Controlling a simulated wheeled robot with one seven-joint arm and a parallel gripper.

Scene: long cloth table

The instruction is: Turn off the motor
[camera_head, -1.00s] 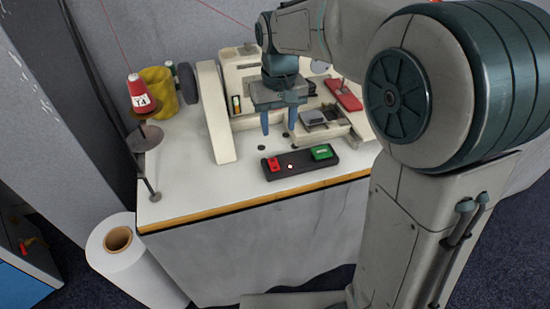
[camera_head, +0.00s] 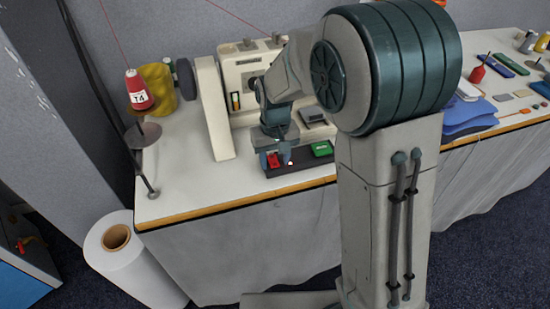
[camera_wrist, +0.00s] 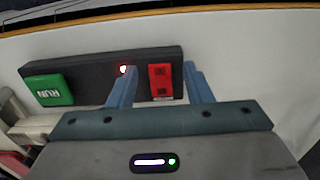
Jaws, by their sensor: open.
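The dark motor switch box (camera_head: 300,168) lies on the white table near its front edge. In the wrist view the green button (camera_wrist: 53,90) reads RUN, and the red button (camera_wrist: 161,80) sits between my finger tips, with the lit lamp (camera_wrist: 123,69) just beside the left finger. My gripper (camera_wrist: 163,85) is open and empty, low over the box. Whether the fingers touch the box is unclear. The head view shows my gripper (camera_head: 275,159) partly over the box.
A cream sewing machine (camera_head: 240,75) stands behind the box. A red thread cone (camera_head: 137,90) and a yellow spool (camera_head: 160,85) are at the left. Blue folded cloth (camera_head: 468,117) and small tools lie at the right. A white roll (camera_head: 130,260) stands on the floor.

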